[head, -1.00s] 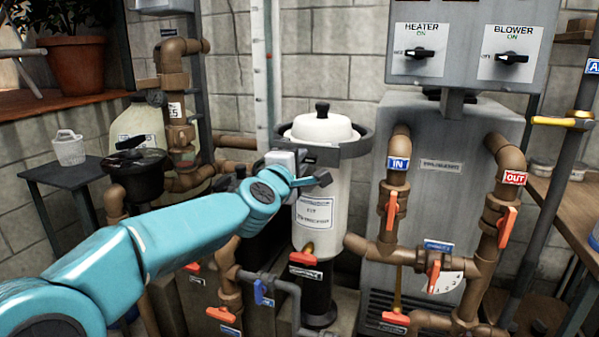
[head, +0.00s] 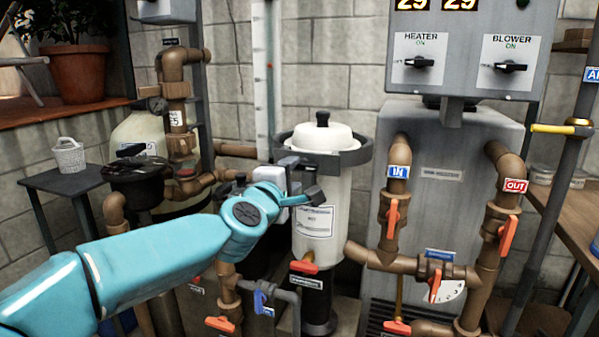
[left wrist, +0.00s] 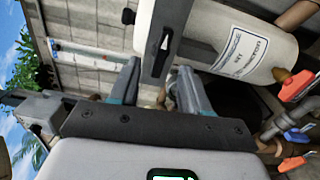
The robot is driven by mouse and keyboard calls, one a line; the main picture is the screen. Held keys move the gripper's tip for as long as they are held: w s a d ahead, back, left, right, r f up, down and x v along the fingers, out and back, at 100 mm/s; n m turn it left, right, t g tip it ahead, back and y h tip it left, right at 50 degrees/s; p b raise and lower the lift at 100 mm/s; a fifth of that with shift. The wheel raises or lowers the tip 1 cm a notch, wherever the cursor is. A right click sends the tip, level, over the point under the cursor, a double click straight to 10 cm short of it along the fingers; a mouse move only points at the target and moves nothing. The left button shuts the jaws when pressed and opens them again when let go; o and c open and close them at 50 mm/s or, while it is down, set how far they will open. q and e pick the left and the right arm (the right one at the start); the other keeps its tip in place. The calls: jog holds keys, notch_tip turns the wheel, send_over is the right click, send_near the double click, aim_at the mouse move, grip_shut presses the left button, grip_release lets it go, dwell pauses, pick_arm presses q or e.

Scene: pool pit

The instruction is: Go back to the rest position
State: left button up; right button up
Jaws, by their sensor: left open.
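My left gripper (head: 308,195) is open and empty at the end of the teal arm. In the head view it overlaps the left side of the white filter canister (head: 318,225), with its black lid knob and dark grey collar. My right gripper is not in view.
A grey heater cabinet (head: 437,200) with brown pipes and red-orange valve handles stands right of the canister. The control panel (head: 465,60) is above it. A black pump (head: 135,178) and a dark side table (head: 72,182) with a small white basket (head: 69,155) are at left.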

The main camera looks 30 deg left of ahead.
pick_arm(q)
jog(key=v, duration=0.2)
jog(key=shift+s+d, duration=0.1)
jog(key=shift+s, duration=0.2)
